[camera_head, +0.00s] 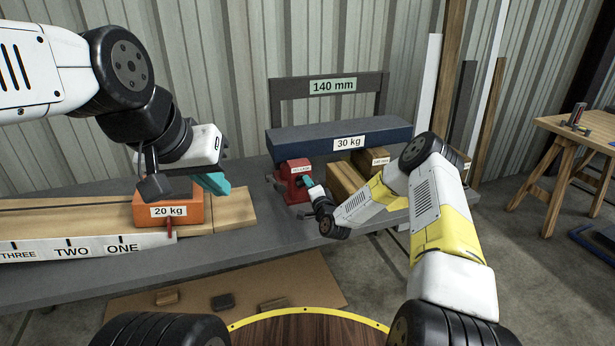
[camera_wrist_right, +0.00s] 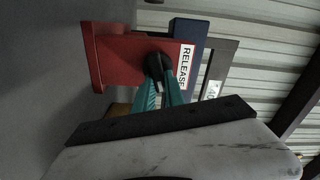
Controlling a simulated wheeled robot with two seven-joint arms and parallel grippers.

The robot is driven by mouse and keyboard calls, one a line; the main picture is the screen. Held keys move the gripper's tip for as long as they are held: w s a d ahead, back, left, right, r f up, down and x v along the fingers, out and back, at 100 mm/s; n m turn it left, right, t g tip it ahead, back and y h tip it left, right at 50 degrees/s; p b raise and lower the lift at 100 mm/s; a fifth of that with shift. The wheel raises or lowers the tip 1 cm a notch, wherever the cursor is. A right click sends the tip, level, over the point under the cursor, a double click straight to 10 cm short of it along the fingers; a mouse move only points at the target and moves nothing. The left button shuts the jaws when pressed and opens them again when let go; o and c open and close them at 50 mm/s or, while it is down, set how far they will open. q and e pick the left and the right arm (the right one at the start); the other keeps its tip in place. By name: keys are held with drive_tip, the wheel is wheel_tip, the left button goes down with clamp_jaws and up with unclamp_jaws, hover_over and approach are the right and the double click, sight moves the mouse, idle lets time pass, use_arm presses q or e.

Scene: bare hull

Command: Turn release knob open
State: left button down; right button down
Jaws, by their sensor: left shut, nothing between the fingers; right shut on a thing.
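The release knob (camera_wrist_right: 157,66) is a black knob on the face of a red block (camera_head: 288,179) with a white RELEASE label (camera_wrist_right: 186,64). The red block stands on the grey bench, at the left end of a dark blue 30 kg beam. My right gripper (camera_wrist_right: 164,84), with teal fingers, is shut on the knob; in the head view the gripper (camera_head: 306,181) reaches it from the right. The knob is mostly hidden in the head view. My left gripper (camera_head: 214,184) is shut and empty, above and right of an orange 20 kg block (camera_head: 170,211).
The blue beam (camera_head: 300,140) lies under a dark frame marked 140 mm (camera_head: 332,86). Wooden blocks (camera_head: 347,180) stand right of the red block. Planks and a strip marked ONE, TWO, THREE (camera_head: 75,250) lie at left. The bench (camera_head: 255,235) is bare in front of the red block.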

drive_tip(key=shift+d+f+m, duration=0.1)
drive_tip(key=shift+f+m, duration=0.05)
drive_tip(key=shift+m, duration=0.7)
drive_tip(key=shift+f+m, duration=0.1)
drive_tip(key=shift+m, duration=0.75)
drive_tip(key=c, duration=1.4)
unclamp_jaws()
drive_tip(key=v, duration=0.8)
drive_tip(key=shift+w+r, duration=0.1)
